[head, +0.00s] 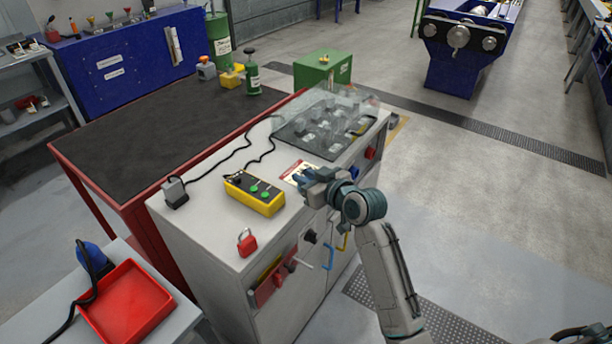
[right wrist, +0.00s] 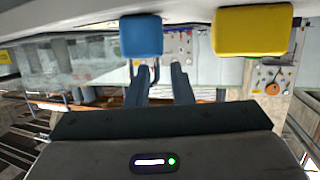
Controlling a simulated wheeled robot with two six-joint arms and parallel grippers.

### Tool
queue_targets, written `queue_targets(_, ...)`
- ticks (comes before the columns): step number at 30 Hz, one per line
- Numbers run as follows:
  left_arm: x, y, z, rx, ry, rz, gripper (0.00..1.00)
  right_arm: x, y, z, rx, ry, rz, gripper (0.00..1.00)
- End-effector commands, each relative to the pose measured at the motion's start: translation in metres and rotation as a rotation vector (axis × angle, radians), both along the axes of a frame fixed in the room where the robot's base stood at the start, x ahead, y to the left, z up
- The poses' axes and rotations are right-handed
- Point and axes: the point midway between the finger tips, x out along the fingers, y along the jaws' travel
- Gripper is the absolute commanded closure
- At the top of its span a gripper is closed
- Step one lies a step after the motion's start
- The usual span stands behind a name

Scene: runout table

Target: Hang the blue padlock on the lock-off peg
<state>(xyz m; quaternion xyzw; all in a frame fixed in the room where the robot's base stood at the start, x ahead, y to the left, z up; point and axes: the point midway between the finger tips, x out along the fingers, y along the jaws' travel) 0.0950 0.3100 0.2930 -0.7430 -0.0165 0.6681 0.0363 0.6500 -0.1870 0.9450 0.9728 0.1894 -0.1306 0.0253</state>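In the right wrist view a blue block (right wrist: 141,36), which looks like the blue padlock's body, is just beyond my right fingertips, more toward the left finger. A dark bar, perhaps its shackle, shows below it. My right gripper (right wrist: 161,70) is open with an empty gap between its fingers. In the head view the right gripper (head: 312,180) is over the front top edge of the grey cabinet (head: 222,225). A blue U-shaped piece (head: 328,258) shows on the cabinet front. I cannot identify the lock-off peg for certain. My left gripper is not in view.
A yellow block (right wrist: 253,30) is beside the blue one. On the cabinet top are a red padlock (head: 246,243), a yellow button box (head: 254,195) and a clear cover (head: 335,105). Knobs and a red panel (head: 272,286) stick out in front. A red tray (head: 128,302) is at lower left.

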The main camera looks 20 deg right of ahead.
Motion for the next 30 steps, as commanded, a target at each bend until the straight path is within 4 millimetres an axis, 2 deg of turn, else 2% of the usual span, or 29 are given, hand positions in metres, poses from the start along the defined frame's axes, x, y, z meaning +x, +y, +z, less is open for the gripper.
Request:
queue_targets(9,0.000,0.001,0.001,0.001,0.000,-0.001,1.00,0.000,0.000,0.002,-0.001,-0.001,0.000,0.73)
queue_targets(14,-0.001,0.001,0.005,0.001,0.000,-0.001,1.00,-0.002,-0.001,0.014,-0.003,-0.002,0.000,0.73)
queue_targets(24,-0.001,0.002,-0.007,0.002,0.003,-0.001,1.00,-0.070,-0.030,0.029,-0.009,-0.003,0.000,0.73)
queue_targets(30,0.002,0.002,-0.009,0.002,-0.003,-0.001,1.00,-0.096,-0.040,0.038,-0.005,-0.002,0.000,0.73)
